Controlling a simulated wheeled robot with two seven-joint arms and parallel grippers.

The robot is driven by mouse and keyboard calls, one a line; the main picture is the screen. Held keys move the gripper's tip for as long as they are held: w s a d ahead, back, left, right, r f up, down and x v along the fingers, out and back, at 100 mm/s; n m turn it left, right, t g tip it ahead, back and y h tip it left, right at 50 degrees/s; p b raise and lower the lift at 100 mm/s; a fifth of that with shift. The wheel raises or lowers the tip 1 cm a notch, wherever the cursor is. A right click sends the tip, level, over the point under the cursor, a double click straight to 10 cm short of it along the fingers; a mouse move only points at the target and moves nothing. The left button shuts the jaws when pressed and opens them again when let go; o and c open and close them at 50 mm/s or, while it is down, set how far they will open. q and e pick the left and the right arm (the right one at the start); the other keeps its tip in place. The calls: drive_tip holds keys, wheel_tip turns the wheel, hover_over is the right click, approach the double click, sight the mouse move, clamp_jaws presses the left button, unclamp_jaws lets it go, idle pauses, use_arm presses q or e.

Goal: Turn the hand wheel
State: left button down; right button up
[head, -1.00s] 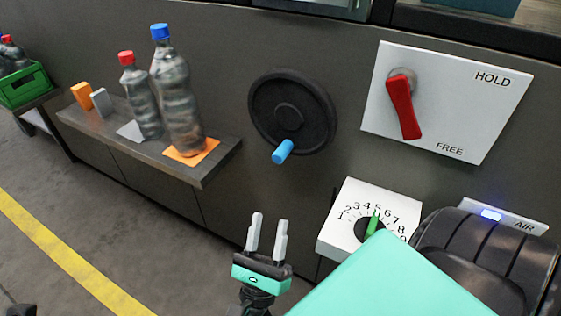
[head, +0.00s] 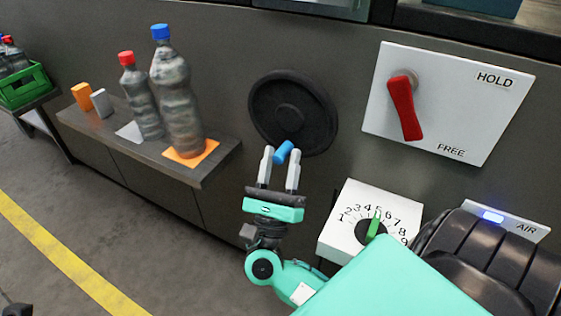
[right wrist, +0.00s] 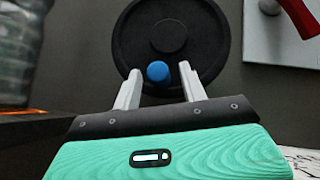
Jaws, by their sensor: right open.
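The black hand wheel (head: 268,108) is mounted on the dark machine wall, in the middle of the head view. Its blue handle (head: 284,152) sticks out at the wheel's lower edge. My right gripper (head: 280,162) is open, with its fingertips at the blue handle. My left gripper is not in view.
A shelf (head: 222,160) on the left holds two bottles, one red-capped (head: 140,100) and one blue-capped (head: 178,105). Right of the wheel are a HOLD/FREE panel (head: 455,105) with a red lever (head: 404,108) and a white dial box (head: 345,195) with a green pointer (head: 373,228).

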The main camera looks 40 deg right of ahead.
clamp_jaws()
drive_tip(key=shift+f, duration=0.1)
drive_tip(key=shift+w+m+g+h+b, duration=0.1)
drive_tip(key=shift+m+g+h+b, duration=0.2)
drive_tip(key=shift+m+g+b, duration=0.1)
